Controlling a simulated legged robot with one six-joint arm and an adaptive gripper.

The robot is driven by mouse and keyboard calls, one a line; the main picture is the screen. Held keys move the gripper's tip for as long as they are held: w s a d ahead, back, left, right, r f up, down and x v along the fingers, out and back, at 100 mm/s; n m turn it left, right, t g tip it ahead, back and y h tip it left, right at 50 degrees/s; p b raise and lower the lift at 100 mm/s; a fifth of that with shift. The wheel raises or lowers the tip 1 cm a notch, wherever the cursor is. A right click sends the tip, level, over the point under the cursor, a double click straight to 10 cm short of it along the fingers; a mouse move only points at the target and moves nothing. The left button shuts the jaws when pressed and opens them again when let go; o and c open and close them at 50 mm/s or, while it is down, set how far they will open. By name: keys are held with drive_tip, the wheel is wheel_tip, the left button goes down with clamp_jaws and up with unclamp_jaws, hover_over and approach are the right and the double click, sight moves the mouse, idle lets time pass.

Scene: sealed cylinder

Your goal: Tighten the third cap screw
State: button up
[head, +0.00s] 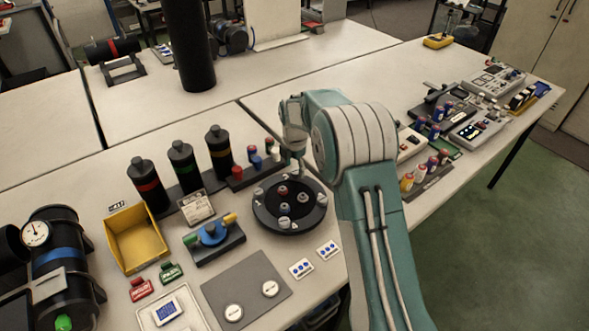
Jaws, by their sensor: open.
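A round black plate (263,218) lies on the table left of my teal arm. Red-topped and grey cap-like pieces stand on its middle, including a red-topped one (282,191) and a grey-topped one (285,208). More grey pieces sit near its rim, such as a front one (284,224). I cannot tell which is the third cap screw. My gripper (299,170) points down over the plate's back edge, small in view. Its jaws are open and I see nothing held. Whether it touches anything is unclear.
A rack of red and blue pieces (238,183) stands close behind the plate, left of my gripper. Banded black cylinders (181,165), a yellow bin (136,237) and a valve block (214,240) lie farther left. A grey mat (245,290) with two white discs lies in front.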

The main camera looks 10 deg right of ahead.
drive_tip(key=shift+f, duration=0.5)
clamp_jaws()
